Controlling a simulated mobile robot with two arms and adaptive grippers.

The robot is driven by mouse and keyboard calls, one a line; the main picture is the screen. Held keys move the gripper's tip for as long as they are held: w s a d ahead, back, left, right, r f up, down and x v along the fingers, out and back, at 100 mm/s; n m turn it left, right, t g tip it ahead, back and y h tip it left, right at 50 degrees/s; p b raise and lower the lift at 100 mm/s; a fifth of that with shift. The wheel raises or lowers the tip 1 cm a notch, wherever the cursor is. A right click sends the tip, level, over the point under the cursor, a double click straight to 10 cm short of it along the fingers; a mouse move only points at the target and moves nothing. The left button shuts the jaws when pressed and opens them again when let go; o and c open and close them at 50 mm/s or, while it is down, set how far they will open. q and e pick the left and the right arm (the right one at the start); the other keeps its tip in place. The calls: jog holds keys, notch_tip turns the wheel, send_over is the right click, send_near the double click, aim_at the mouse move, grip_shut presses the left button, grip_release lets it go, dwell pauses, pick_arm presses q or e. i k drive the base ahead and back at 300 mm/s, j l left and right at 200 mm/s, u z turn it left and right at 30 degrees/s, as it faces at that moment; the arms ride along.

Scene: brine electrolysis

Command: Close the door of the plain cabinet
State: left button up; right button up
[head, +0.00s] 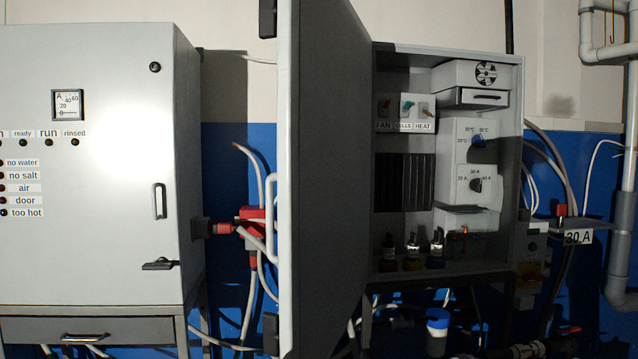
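The plain cabinet (458,53) stands right of centre in the head view, open at the front. Its grey door (330,180) is swung wide open on the cabinet's left side and reaches toward me. I see its dark inner face and its bright, narrow edge (286,180). Inside the cabinet show FAN, CELLS and HEAT switches (405,108), two dials (478,160), a black ribbed block (404,182) and several bottle-like parts (412,250) at the bottom. The door hides part of the cabinet's left side. Neither of my grippers is in view.
A closed grey cabinet (110,100) with a gauge and labelled lamps stands at the left, above a drawer (85,330). Red connectors and cables (250,225) fill the gap beside the door.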

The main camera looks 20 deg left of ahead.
aim_at(324, 49)
jog(key=i+j+z, duration=0.2)
jog(key=j, duration=0.4)
jog(key=i+j+z, duration=0.15)
jog(key=j, duration=0.45)
jog(key=j+z, duration=0.2)
jog(key=j, duration=0.4)
jog(key=i+j+z, duration=0.15)
jog(key=j, duration=0.5)
